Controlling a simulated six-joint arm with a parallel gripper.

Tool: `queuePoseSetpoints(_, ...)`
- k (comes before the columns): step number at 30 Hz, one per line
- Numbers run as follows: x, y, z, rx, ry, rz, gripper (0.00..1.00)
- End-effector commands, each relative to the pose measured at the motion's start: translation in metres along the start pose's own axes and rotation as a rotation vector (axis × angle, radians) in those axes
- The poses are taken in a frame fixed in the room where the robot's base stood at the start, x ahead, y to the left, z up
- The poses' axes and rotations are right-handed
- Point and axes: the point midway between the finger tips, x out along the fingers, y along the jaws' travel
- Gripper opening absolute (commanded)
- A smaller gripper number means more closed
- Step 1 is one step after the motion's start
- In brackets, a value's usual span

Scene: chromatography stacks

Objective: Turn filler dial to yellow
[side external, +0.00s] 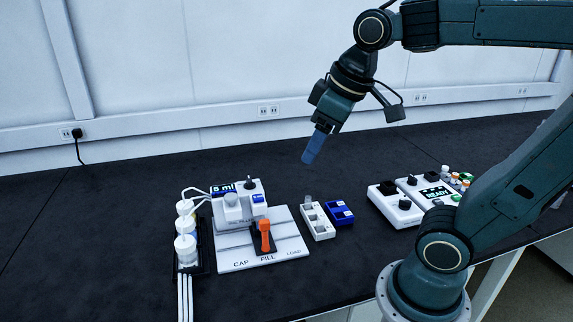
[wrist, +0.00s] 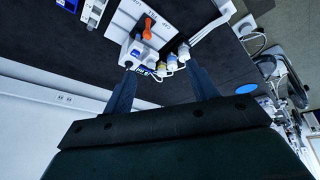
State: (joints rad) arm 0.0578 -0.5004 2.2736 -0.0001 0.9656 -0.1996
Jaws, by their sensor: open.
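The filler (side external: 240,205) is a white unit on a white base plate, left of centre in the side view. A small screen on it reads "5 ml", and a black dial (side external: 250,183) stands beside the screen. Which colour the dial points to is too small to tell. In the wrist view the filler (wrist: 138,52) is upside down near the top, with the black dial (wrist: 128,64) by the left fingertip. My gripper (side external: 312,150) is open and empty, with blue fingers, high above the bench and right of the filler. Both fingers (wrist: 158,67) show apart in the wrist view.
An orange lever (side external: 264,236) stands on the base plate marked CAP, FILL, LOAD (side external: 285,242). White-capped bottles (side external: 185,230) with tubes stand left. White (side external: 318,222) and blue (side external: 340,213) racks lie right. A white device reading READY (side external: 430,192) is farther right. The back bench is clear.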

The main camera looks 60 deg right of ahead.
Motion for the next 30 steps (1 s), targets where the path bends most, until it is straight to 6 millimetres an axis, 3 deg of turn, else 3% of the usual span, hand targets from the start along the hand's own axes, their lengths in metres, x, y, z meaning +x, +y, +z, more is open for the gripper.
queuePoseSetpoints(14,0.031,0.050,-0.094,-0.212,-0.137,-0.019,0.58)
queuePoseSetpoints(23,0.072,0.088,-0.140,-0.342,-0.215,-0.055,0.58)
queuePoseSetpoints(30,0.114,0.121,-0.167,-0.445,-0.272,-0.098,0.58)
